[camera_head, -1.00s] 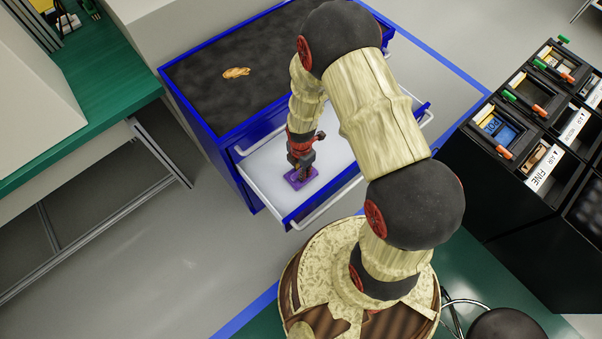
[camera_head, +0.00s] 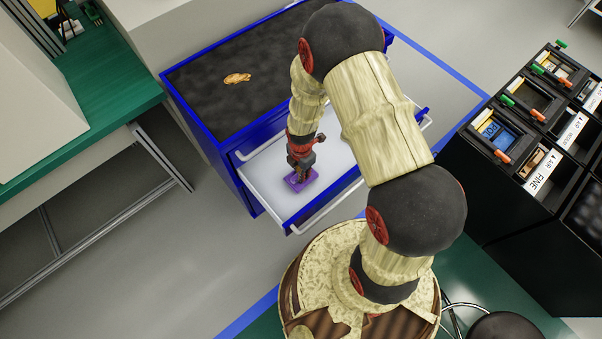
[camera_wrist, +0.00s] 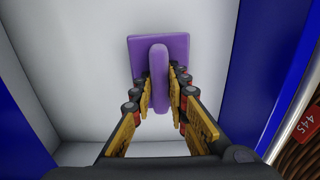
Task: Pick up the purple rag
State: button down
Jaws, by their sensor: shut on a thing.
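The purple thing (camera_wrist: 178,47) in the wrist view is a flat square plate with a raised rounded handle along its middle. It lies in the open white drawer (camera_head: 268,172) of the blue cabinet, near the drawer's front left corner in the head view, where it also shows as a small purple patch (camera_head: 296,184). My gripper (camera_wrist: 160,95) has one yellow finger on each side of the handle and is shut on it. In the head view my gripper (camera_head: 300,172) points down into the drawer and hides part of the purple thing. I cannot tell whether it is lifted off the drawer floor.
The blue cabinet has a dark top (camera_head: 215,100) with a small orange-brown item (camera_head: 237,78) on it. A green-topped bench (camera_head: 115,100) stands at the left. Black bins (camera_head: 540,120) with labels stand at the right. Blue drawer walls border my gripper closely.

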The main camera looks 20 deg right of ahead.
jog(key=shift+s+a+r+p, duration=0.5)
jog(key=shift+s+r+p, duration=0.5)
jog(key=shift+s+r, duration=1.1)
jog(key=shift+s+a+r+p, duration=0.55)
jog(key=shift+s+r+p, duration=0.45)
jog(key=shift+s+r, duration=1.05)
jog(key=shift+s+a+r+p, duration=0.5)
jog(key=shift+s+r+p, duration=0.75)
jog(key=shift+s, duration=1.45)
jog(key=shift+r, duration=0.2)
jog(key=c, duration=2.3)
grip_release()
grip_shut()
jog(key=shift+w, duration=0.1)
